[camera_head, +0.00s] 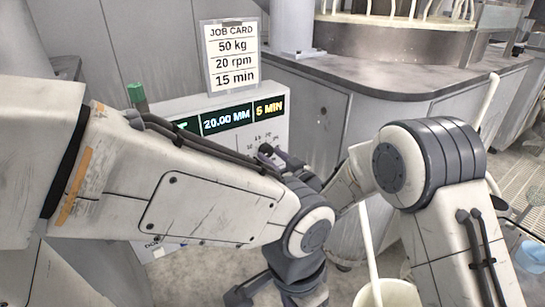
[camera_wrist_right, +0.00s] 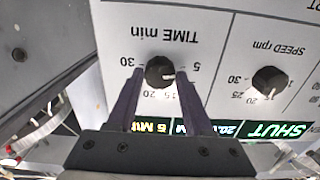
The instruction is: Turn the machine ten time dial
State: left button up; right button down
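The TIME min dial (camera_wrist_right: 160,71) is a black knob on the white panel, upside down in the right wrist view. Its white mark points right, near the 5. My right gripper (camera_wrist_right: 160,76) has its two dark fingers on either side of the dial, with a small gap visible to each, so it looks open around it.
A job card (camera_head: 232,55) above the panel reads 50 kg, 20 rpm, 15 min. The SPEED rpm dial (camera_wrist_right: 268,80) sits beside the time dial. A green part (camera_head: 137,93) stands at the panel's top left. A pale bucket (camera_head: 390,292) is at the bottom.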

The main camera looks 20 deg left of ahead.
jog(key=shift+m, duration=0.3)
jog(key=m+p, duration=0.1)
jog(key=m, duration=0.2)
jog(key=m+p, duration=0.1)
jog(key=m, duration=0.3)
jog(key=shift+r+m+p, duration=0.1)
jog(key=shift+m+p, duration=0.25)
jog(key=shift+m, duration=0.05)
jog(key=m+p, duration=0.1)
jog(key=m, duration=0.3)
jog(key=shift+m+p, duration=0.7)
jog(key=shift+m, duration=1)
jog(key=shift+c, duration=1.5)
grip_release()
